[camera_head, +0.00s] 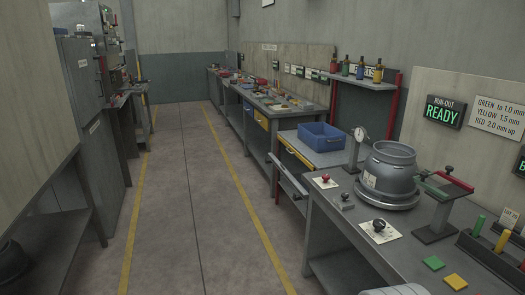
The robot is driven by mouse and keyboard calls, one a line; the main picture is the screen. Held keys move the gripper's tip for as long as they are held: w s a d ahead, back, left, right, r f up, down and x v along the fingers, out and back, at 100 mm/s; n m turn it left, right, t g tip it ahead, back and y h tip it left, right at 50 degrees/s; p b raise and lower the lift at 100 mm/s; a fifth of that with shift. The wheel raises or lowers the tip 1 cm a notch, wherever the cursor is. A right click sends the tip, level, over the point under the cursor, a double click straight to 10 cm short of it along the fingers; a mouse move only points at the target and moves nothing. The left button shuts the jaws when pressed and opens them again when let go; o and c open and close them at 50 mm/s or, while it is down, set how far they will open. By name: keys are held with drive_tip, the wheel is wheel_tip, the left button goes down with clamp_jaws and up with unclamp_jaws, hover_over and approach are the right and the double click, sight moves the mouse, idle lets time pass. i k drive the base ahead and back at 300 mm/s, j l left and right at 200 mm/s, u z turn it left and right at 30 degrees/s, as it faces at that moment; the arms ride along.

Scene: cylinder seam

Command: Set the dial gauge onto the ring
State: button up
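The dial gauge (360,134) has a small round white face and sits on a grey upright stand behind and left of a grey cylinder (393,178). The cylinder stands upright on a round base on the right-hand bench, with a raised rim band at its top and a pale label on its side. I cannot tell whether the gauge touches the cylinder, or which part is the ring.
On the bench (345,226) are red and black knobs on white cards, a red-handled clamp stand (440,200), and green and yellow squares (434,263). A blue bin (322,137) stands behind. A sign (444,111) reads "RUN-OUT READY". The aisle (195,200) is clear.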

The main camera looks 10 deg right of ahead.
sight(360, 133)
drive_tip(key=i+j+z, duration=0.15)
drive_tip(key=i, duration=0.6)
drive_tip(key=i+j+z, duration=0.15)
drive_tip(key=i, duration=0.6)
drive_tip(key=i+j+z, duration=0.15)
drive_tip(key=i+z, duration=0.3)
drive_tip(key=i+j+z, duration=0.3)
drive_tip(key=z, duration=0.15)
drive_tip(key=i+j+z, duration=0.65)
drive_tip(key=j, duration=0.2)
